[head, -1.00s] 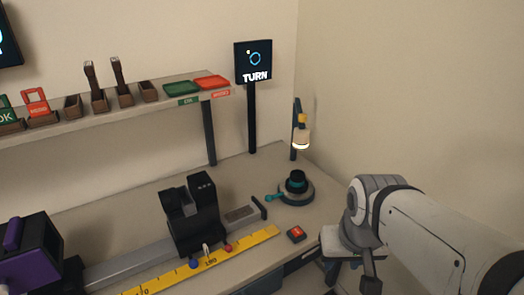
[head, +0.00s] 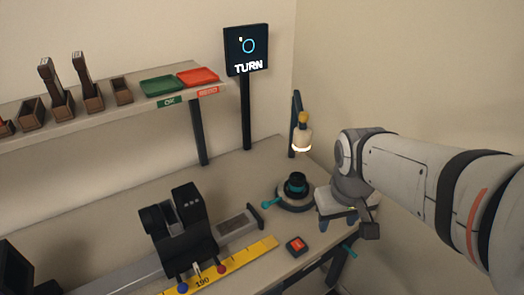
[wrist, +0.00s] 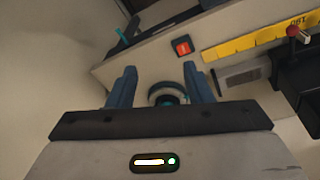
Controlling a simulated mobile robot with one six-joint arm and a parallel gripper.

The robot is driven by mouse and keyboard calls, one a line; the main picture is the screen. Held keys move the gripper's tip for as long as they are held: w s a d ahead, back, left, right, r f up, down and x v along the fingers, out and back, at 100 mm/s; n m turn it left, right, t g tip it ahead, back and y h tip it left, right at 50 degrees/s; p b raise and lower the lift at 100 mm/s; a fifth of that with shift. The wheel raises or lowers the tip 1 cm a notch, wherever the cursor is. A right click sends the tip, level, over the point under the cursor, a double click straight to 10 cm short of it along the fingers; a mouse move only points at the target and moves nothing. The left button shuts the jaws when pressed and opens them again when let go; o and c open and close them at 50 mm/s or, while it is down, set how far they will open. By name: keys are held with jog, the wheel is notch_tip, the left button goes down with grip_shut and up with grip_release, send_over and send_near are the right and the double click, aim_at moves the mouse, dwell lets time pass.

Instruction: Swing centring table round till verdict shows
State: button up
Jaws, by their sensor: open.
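The centring table (head: 297,204) is a round grey base at the bench's right end, with a teal handle (head: 271,203) sticking out to the left. A black-and-teal lens part (head: 296,184) stands upright on it. The display (head: 247,50) on a post behind reads TURN with a ring symbol. My gripper (wrist: 161,82) is open, and the centring table (wrist: 165,90) shows between its blue fingers in the wrist view, partly hidden by my gripper body.
A lit lamp (head: 302,138) on a post stands behind the table. A red button (head: 296,245) is at the front edge. A black rail carriage (head: 182,235) and yellow ruler (head: 235,262) lie left. Green (head: 160,85) and red (head: 197,77) trays sit on the shelf.

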jog(key=w+a+f+n+g+h+p, duration=0.1)
jog(key=w+a+n, duration=0.25)
jog(key=w, duration=0.25)
jog(key=w+a+f+n+h+p, duration=0.1)
jog(key=w+a+n, duration=0.25)
jog(key=w, duration=0.25)
jog(key=n+h+p, duration=0.1)
jog(key=n+h, duration=0.1)
jog(key=n, duration=0.6)
send_near(263, 203)
jog(key=f, duration=0.2)
jog(key=x, duration=0.5)
jog(key=p+x, duration=0.1)
jog(key=x, duration=0.1)
jog(key=shift+w+d, duration=0.15)
jog(key=shift+d, duration=0.25)
grip_shut()
jog(key=shift+a, duration=0.1)
jog(key=shift+n, duration=0.3)
